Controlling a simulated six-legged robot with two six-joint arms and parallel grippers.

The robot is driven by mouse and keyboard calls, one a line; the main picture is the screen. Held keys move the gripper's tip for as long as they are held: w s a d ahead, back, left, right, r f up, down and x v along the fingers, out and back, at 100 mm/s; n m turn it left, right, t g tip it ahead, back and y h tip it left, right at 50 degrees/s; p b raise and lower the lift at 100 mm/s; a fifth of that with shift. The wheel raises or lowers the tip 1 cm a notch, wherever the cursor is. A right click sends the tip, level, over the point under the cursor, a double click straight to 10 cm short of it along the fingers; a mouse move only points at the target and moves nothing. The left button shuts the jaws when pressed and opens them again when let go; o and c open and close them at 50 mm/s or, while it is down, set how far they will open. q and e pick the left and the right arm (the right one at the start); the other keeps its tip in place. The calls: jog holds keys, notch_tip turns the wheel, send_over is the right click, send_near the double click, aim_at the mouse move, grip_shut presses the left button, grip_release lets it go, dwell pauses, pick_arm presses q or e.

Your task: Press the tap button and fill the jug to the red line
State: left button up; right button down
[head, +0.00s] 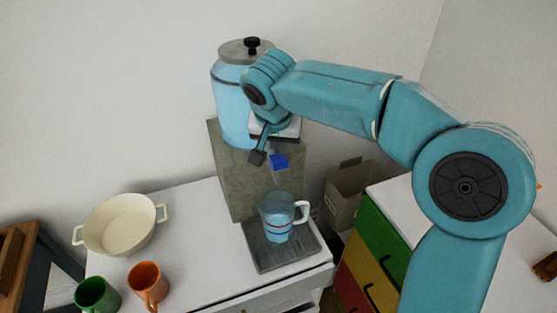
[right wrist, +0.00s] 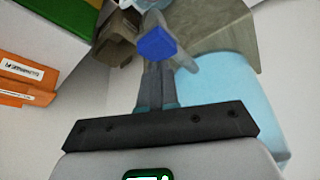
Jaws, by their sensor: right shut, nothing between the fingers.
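A water dispenser has a blue tank (head: 230,112) with a grey lid, on a grey-brown stand (head: 232,180). The blue tap button (head: 279,162) sticks out at the stand's upper front and also shows in the right wrist view (right wrist: 157,43). The clear bluish jug (head: 274,219), with a white handle and a thin red line, stands upright on a dark tray (head: 262,253) below the button. Its water level is hard to tell. My right gripper (head: 257,157) is shut and empty, just left of the button; contact cannot be told. My left gripper is not in view.
A cream pot (head: 118,226), a green mug (head: 97,295) and an orange mug (head: 148,284) stand left on the white counter (head: 195,220). A brown bin (head: 346,193) stands right of the dispenser, near a cabinet with coloured drawers (head: 382,240).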

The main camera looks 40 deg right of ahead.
jog(key=shift+f, duration=0.15)
dwell(0.5)
jog(key=shift+f+b, duration=0.8)
jog(key=shift+b, duration=0.1)
dwell(6.3)
